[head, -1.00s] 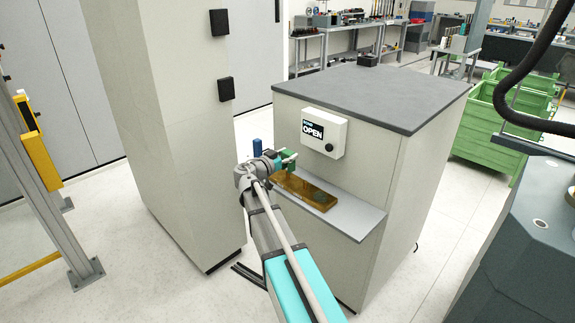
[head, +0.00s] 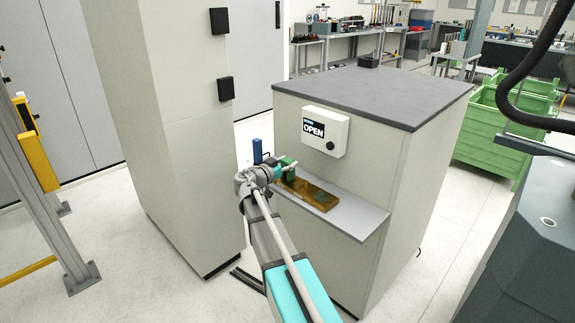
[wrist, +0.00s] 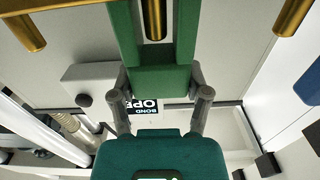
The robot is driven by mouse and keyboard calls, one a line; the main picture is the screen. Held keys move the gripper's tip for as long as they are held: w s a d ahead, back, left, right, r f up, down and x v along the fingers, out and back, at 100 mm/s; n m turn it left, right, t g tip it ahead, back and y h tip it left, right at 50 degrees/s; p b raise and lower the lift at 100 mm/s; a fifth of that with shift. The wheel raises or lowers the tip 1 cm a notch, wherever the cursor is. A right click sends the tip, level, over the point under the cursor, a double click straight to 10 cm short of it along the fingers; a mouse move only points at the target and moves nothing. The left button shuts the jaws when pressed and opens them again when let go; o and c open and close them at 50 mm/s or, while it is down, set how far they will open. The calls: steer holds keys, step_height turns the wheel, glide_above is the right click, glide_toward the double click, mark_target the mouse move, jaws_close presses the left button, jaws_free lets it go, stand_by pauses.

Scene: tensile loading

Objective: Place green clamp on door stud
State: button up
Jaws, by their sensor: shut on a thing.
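My gripper (wrist: 161,108) is shut on the green clamp (wrist: 160,83), with one finger on each side of it. The clamp reaches up the wrist view as two arms with a slot between them. A brass stud (wrist: 153,18) shows in that slot; I cannot tell whether the clamp touches it. Two more brass studs show at the upper left (wrist: 22,32) and upper right (wrist: 293,16). In the head view my gripper (head: 278,168) and the green clamp (head: 288,174) are near the cabinet front, by the shelf's left end. The door stud cannot be made out there.
The grey cabinet (head: 400,165) carries a control box (head: 338,125) reading OPEN. An amber-brown block (head: 318,198) lies on its shelf (head: 362,220). A blue piece (head: 257,151) stands just left of my gripper. A tall pale cabinet (head: 165,120) is close on the left.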

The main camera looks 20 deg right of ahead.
steer(key=shift+f, duration=0.15)
steer(key=o, duration=1.3)
steer(key=shift+c, duration=0.2)
steer(key=shift+r, duration=0.25)
steer(key=v, duration=1.2)
steer(key=shift+f, duration=0.1)
steer(key=s+a+f+n+g+y, duration=0.2)
steer(key=s+f+n+g+y, duration=0.1)
steer(key=s+f+n+y, duration=0.4)
steer(key=s+a+f+n+g+y, duration=0.2)
steer(key=s+a+f+y, duration=0.15)
steer(key=s+f, duration=0.6)
steer(key=s+a+f+n+g+y, duration=0.1)
steer(key=s+a+f+n+y, duration=0.1)
steer(key=s+a+n+y, duration=0.2)
steer(key=shift+s+a+n+y, duration=0.4)
steer(key=shift+s+a+y, duration=0.15)
steer(key=shift+a+y, duration=0.6)
